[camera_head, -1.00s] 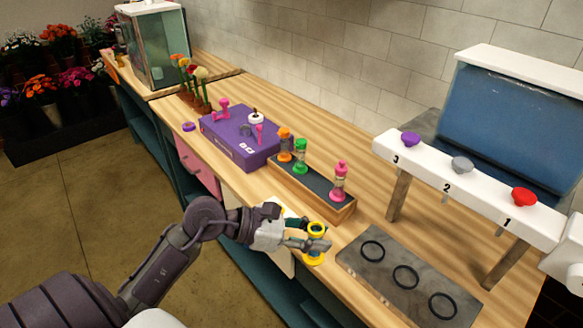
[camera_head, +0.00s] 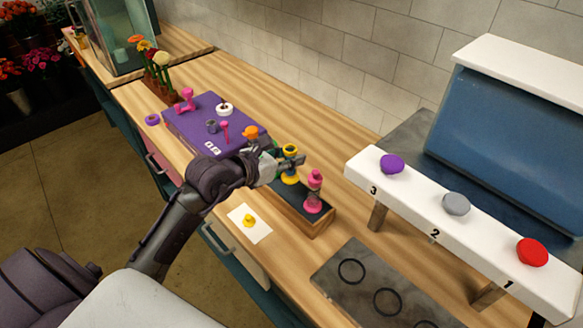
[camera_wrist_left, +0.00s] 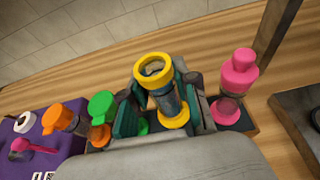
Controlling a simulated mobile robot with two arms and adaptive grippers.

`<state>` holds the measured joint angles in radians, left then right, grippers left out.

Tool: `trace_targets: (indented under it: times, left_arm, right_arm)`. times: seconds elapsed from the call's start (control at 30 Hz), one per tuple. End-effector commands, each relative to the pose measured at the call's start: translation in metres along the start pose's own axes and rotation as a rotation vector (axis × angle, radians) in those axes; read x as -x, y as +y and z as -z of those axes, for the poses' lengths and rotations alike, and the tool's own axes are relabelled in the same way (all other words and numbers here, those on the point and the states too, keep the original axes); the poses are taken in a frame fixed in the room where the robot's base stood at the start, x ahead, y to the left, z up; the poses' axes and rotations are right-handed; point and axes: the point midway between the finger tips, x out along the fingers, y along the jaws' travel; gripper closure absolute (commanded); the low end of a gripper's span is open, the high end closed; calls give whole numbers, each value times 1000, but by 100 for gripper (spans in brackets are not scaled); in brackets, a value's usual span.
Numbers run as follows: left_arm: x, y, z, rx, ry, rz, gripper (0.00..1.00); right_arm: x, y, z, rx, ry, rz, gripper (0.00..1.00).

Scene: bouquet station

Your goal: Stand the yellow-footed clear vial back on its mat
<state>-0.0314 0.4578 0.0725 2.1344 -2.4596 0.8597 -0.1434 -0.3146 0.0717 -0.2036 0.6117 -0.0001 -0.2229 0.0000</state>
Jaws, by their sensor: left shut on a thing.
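The yellow-footed clear vial (camera_head: 290,178) has a yellow open rim and looks roughly upright. My left gripper (camera_head: 291,163) is shut on it, at the dark mat (camera_head: 280,188) in the wooden tray (camera_head: 305,230). In the left wrist view the vial (camera_wrist_left: 172,106) sits between the fingers (camera_wrist_left: 160,90), its foot over or on the dark strip; I cannot tell if it touches. The pink vial (camera_head: 314,190) stands to its right. The green (camera_wrist_left: 102,106) and orange (camera_wrist_left: 67,115) vials are to its left, partly hidden by my gripper in the head view. My right gripper is out of view.
A yellow stopper (camera_head: 249,220) sits on a white card (camera_head: 241,230) in front of the tray. A purple box (camera_head: 190,120) stands left. A grey ringed plate (camera_head: 330,276) and a white shelf with numbered buttons (camera_head: 440,222) are right.

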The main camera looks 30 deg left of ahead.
Motion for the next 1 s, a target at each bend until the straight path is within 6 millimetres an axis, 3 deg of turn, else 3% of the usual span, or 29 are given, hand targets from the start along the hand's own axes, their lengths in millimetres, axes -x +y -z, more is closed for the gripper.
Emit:
trace_targets:
  times: [0.1,0.3,0.73,0.77,0.9,1.0]
  left_arm:
    - [-4,0,10,1,-1,0,100]
    - [-12,0,34,0,-3,0,100]
    - [-15,0,41,-2,-5,0,100]
    - [-15,0,41,-1,-1,0,65]
    - [-15,0,41,-1,-1,0,45]
    - [-15,0,41,-1,-1,0,45]
  right_arm:
    - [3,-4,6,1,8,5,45]
    - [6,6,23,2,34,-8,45]
    - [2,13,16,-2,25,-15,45]
    - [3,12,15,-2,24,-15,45]
    - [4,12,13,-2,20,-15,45]
    - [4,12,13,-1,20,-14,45]
